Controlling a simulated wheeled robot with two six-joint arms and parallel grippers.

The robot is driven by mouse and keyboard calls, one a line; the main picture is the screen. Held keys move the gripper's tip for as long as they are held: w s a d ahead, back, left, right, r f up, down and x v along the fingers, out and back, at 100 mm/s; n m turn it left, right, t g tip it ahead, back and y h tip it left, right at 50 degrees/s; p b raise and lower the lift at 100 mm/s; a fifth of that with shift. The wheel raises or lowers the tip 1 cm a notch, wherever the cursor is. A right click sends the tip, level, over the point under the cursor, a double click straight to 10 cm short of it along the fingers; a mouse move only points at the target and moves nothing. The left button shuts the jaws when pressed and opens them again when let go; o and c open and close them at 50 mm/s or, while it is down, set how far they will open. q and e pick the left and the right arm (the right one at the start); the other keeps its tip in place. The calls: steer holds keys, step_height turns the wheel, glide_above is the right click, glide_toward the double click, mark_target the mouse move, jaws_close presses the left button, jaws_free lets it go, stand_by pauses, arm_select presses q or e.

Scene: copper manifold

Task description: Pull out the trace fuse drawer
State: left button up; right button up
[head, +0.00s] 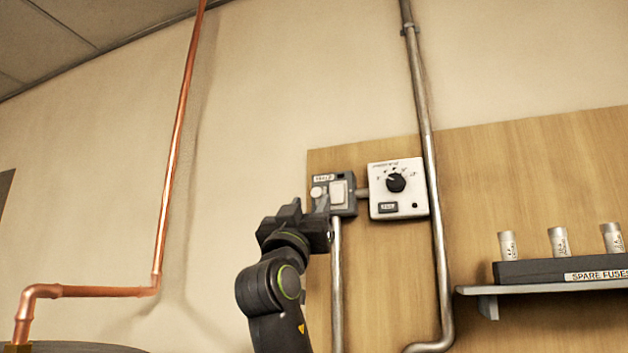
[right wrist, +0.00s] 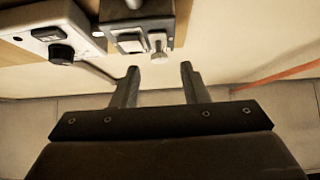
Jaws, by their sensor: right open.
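The grey trace box (head: 348,207) is mounted on the wooden wall board, with a small label partly readable as "TRACE". My right gripper (head: 310,207) is open and empty, just in front of and below the knob. My left gripper is not in view.
A white thermostat-like box (head: 397,207) with a black dial stands right of the trace box. Metal conduits run beside and below them. A shelf (head: 560,286) at right holds a spare fuse rack (head: 530,272). A copper pipe (head: 177,150) runs up the left wall.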

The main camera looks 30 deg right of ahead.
mark_target(316, 194)
steer(key=shift+p+x, duration=0.95)
steer(key=shift+x, duration=1.05)
jaws_close()
